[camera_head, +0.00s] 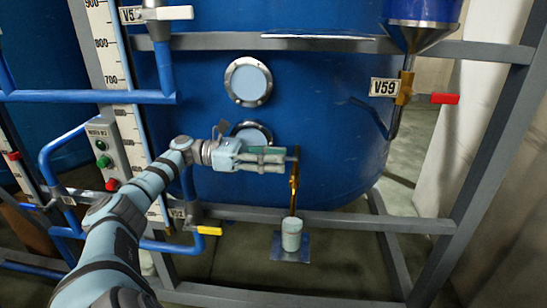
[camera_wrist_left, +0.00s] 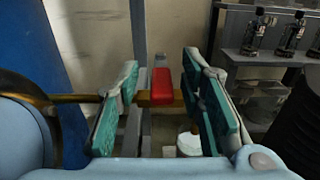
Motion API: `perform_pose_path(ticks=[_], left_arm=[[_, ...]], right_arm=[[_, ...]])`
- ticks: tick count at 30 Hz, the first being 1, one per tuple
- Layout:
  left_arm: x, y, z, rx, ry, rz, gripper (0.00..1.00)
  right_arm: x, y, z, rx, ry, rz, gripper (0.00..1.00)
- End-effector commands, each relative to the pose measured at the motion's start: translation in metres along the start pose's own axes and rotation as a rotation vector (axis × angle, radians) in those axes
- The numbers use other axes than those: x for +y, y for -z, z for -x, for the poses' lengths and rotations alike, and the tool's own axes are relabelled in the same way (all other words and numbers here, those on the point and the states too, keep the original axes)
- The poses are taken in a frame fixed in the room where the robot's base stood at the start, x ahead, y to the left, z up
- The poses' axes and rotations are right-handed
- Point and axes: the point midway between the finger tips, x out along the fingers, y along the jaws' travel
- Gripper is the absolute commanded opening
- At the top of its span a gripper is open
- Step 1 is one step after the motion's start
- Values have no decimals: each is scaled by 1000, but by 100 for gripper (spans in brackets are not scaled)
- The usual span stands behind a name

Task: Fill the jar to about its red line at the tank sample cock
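The pale jar (camera_head: 291,236) stands upright on a small plate (camera_head: 290,254) under the brass sample cock spout (camera_head: 294,187) at the tank's front. Its red line and fill level cannot be made out. The jar's white rim also shows in the left wrist view (camera_wrist_left: 189,144). My left gripper (camera_head: 279,158) is at the cock, above the jar. In the left wrist view, the cock's red handle (camera_wrist_left: 162,86) stands between my left gripper's teal fingers (camera_wrist_left: 160,95), with gaps on both sides. I cannot tell whether liquid is running. My right gripper is not in view.
The blue tank (camera_head: 340,120) fills the back. Grey frame bars (camera_head: 330,221) run below the cock. Valve V59 (camera_head: 404,88) with a red handle is at the upper right, a yellow-handled valve (camera_head: 208,230) at the lower left. A switch box (camera_head: 108,155) is left of my arm.

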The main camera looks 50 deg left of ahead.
Motion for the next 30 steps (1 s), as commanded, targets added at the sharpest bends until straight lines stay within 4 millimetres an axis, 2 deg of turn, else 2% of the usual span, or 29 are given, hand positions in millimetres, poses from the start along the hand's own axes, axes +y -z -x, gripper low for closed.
perform_pose_path(ticks=[5,12,16,30], left_arm=[[0,0,5,0,0,2,35],[1,0,54,-1,-3,0,35],[1,-1,72,-2,-2,-1,35],[0,0,75,0,0,1,35]], right_arm=[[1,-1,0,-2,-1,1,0],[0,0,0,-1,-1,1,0],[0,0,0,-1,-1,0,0],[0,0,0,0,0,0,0]])
